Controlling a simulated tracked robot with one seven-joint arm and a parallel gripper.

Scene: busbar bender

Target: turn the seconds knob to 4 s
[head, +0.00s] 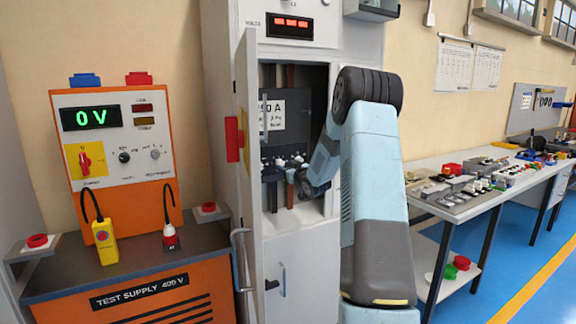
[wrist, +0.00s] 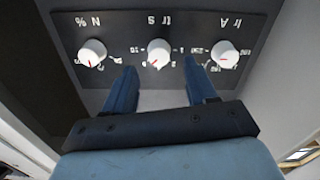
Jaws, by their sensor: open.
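The seconds knob is the white middle knob (wrist: 158,52) of three on a dark panel, under an upside-down "tr s" label in the wrist view. A small red mark on it points toward the lower part of the picture. Its scale figures are too small to read surely. My gripper (wrist: 162,68) is open and empty. Its two blue fingers reach up toward this knob, one tip on each side just below it; I cannot tell whether they touch it. In the head view my gripper (head: 294,177) is inside the open cabinet, close to the dark relay unit (head: 288,135).
Two similar knobs flank it, the "N %" knob (wrist: 92,53) and the "Ir A" knob (wrist: 225,53). The cabinet door (head: 250,170) stands open left of my arm. An orange test supply (head: 120,135) reading 0 V is at left, a workbench (head: 480,200) at right.

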